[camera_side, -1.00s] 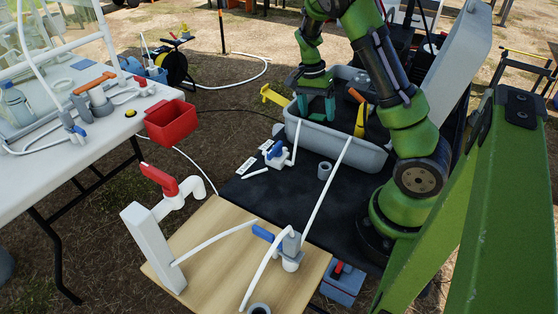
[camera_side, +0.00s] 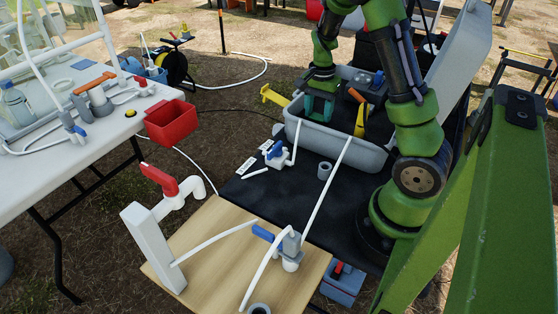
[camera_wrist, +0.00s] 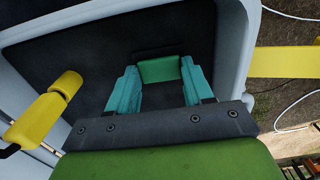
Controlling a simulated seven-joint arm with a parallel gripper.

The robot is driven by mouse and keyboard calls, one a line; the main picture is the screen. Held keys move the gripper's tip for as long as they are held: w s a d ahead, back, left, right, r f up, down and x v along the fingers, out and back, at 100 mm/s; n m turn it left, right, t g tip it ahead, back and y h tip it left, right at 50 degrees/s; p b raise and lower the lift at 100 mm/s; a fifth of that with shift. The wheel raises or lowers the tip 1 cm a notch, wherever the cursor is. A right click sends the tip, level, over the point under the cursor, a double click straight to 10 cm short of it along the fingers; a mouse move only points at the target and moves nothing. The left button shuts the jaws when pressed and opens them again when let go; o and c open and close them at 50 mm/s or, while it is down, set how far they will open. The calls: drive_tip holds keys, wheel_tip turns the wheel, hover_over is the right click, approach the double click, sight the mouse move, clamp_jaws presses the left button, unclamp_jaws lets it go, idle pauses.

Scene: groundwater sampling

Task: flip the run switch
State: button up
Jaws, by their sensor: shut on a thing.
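My gripper (camera_side: 319,108) reaches down into the grey tub (camera_side: 372,158) at the top centre of the side view. In the wrist view its two teal fingers (camera_wrist: 162,88) point away from the camera, with a green block (camera_wrist: 160,69) between their tips. They appear shut on this block. I cannot tell whether the block is the run switch, and no label shows. A dark panel or floor (camera_wrist: 95,60) lies around it inside the tub. In the side view the fingers hide what is between them.
A yellow-handled tool (camera_side: 359,119) stands in the tub and also shows in the wrist view (camera_wrist: 45,108). A yellow bracket (camera_side: 274,95) sticks out at the tub's left. White tubing, a red-handled tap (camera_side: 160,180) and a blue-handled valve (camera_side: 266,235) stand in front.

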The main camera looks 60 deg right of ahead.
drive_tip(key=shift+s+t, duration=0.1)
drive_tip(key=shift+t, duration=0.3)
drive_tip(key=o, duration=1)
drive_tip(key=shift+o, duration=0.2)
wheel_tip(320, 180, up, 17)
drive_tip(key=s, duration=0.1)
drive_tip(key=shift+s, duration=0.15)
drive_tip(key=shift+f, duration=0.1)
